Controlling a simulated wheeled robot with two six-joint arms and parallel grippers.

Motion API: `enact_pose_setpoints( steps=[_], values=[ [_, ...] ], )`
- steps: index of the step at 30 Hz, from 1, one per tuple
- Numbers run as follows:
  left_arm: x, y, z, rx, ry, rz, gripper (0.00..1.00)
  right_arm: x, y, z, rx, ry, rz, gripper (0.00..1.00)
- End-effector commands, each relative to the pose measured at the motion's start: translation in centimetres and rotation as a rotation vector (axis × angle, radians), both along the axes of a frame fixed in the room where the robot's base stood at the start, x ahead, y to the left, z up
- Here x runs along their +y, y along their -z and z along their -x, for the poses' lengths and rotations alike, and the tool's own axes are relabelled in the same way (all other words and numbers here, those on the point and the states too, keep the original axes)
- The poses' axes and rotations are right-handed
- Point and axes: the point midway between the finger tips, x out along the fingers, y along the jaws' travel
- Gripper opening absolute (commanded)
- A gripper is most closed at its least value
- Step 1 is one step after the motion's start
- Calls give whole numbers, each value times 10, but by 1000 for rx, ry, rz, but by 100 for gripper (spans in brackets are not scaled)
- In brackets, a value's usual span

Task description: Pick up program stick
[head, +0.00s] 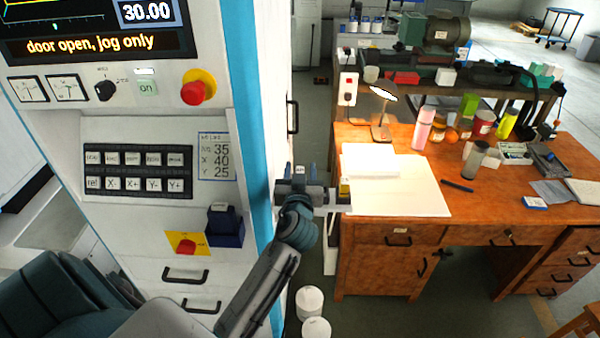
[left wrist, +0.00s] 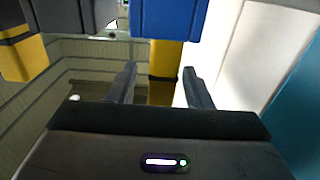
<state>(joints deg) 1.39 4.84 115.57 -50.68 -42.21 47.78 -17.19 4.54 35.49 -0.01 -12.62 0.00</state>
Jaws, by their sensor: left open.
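My left gripper (head: 322,196) is beside the machine's blue edge, in front of the desk's left end in the head view. A small yellow block with a dark part (head: 345,187) shows just right of its fingers. In the left wrist view the two fingers of my left gripper (left wrist: 159,88) are apart. A blue block (left wrist: 168,18) with a yellow lower part (left wrist: 165,60) shows beyond and above the gap between them. I cannot tell for sure whether this is the program stick, or whether a finger touches it. My right gripper is not in view.
The white machine panel (head: 140,215) with its keys fills the left and carries a dark blue box (head: 225,226). A wooden desk (head: 465,215) holds papers, a lamp and bottles. White canisters (head: 309,301) stand on the floor. A yellow-and-black piece (left wrist: 18,50) is at the wrist view's left.

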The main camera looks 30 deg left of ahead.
Motion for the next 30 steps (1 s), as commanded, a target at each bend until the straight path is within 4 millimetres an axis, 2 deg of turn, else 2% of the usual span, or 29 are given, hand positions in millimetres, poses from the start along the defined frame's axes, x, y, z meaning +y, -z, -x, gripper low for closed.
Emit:
enact_pose_setpoints(
  steps=[3, 10, 17, 30],
  values=[
    [5, -1, -7, 1, -1, -1, 45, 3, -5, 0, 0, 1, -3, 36],
    [5, 1, -8, 0, 0, 0, 45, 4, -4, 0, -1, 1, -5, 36],
    [5, 1, -8, 1, 0, 1, 0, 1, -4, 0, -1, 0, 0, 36],
    [5, -5, -11, 0, 2, 0, 0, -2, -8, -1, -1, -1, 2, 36]
  ],
)
